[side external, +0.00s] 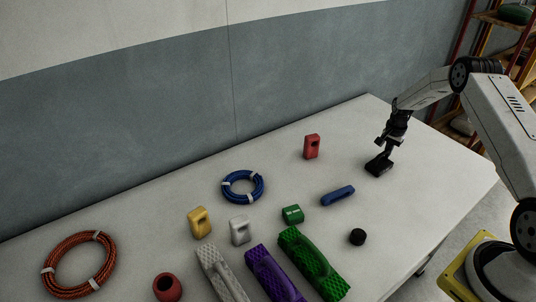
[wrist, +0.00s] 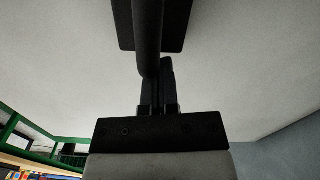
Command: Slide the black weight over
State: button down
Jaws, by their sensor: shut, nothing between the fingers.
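The black weight (side external: 377,167) looks like a flat dark block lying on the right part of the table, with a dark post rising from it. In the wrist view the dark block (wrist: 176,30) is at the top, and its round post (wrist: 147,35) reaches toward the camera. My gripper (side external: 388,150) is right above and beside it, pointing down. In the wrist view its fingers (wrist: 160,75) are shut with nothing between them, close against the post. I cannot tell whether they touch it.
A small black cylinder (side external: 357,237) stands nearer the front edge. A blue bar (side external: 338,196) and a red block (side external: 312,146) lie left of the weight. The table around the weight is clear.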

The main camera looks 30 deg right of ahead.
aim_at(385, 151)
jog(key=shift+a, duration=0.1)
jog(key=shift+s+a, duration=0.3)
jog(key=shift+a, duration=0.9)
jog(key=shift+s+a, duration=0.25)
jog(key=shift+a, duration=0.95)
jog(key=shift+s+a, duration=0.3)
jog(key=shift+a, duration=0.9)
jog(key=shift+w+d, duration=0.2)
jog(key=shift+d, duration=0.65)
jog(key=shift+w+d, duration=0.2)
jog(key=shift+d, duration=0.65)
jog(key=r, duration=0.8)
jog(key=shift+w+d+r, duration=0.1)
jog(key=shift+d+r, duration=0.2)
jog(key=shift+r, duration=0.7)
